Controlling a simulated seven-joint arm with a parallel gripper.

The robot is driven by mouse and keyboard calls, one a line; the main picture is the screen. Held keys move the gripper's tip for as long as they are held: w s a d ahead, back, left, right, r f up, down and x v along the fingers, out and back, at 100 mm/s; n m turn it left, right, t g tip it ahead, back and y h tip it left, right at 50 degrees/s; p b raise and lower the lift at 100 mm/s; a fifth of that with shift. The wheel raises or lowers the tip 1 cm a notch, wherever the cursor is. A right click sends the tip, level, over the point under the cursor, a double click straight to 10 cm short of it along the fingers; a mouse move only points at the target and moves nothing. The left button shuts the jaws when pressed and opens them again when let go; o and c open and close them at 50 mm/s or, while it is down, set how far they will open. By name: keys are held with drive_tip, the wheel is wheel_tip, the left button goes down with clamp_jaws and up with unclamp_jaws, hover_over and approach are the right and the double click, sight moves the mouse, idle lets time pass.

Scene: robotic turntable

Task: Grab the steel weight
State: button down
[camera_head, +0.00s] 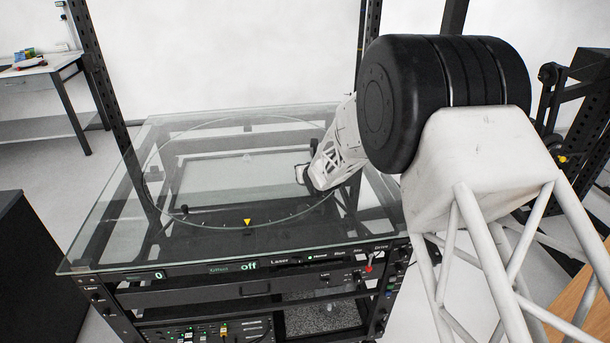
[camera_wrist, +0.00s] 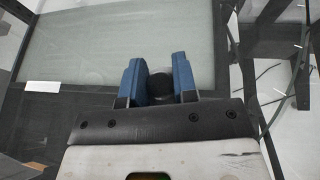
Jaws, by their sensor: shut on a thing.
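My gripper (camera_head: 306,178) is low over the right part of the glass turntable (camera_head: 215,215), inside the ring marked on it. In the wrist view my gripper (camera_wrist: 157,70) has its two blue fingers on either side of a small dark, rounded thing, which I take for the steel weight (camera_wrist: 158,82). The fingers are shut on it. Only its dark rounded end shows between the fingers. In the head view the weight is hidden by my gripper. I cannot tell whether it touches the glass.
A yellow triangle marker (camera_head: 247,222) and a small dark knob (camera_head: 185,209) are at the ring's front edge. Black upright posts (camera_head: 105,85) rise beside the glass. A control panel (camera_head: 250,265) is at the front. Most of the glass is clear.

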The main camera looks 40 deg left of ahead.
drive_tip(key=shift+s+d+f, duration=0.15)
drive_tip(key=shift+f, duration=0.35)
drive_tip(key=shift+r, duration=0.8)
wheel_tip(320, 180, up, 3)
drive_tip(key=shift+f, duration=0.2)
drive_tip(key=s+d+r, duration=0.1)
drive_tip(key=s+d, duration=1)
drive_tip(key=shift+r, duration=0.2)
drive_tip(key=shift+d, duration=0.1)
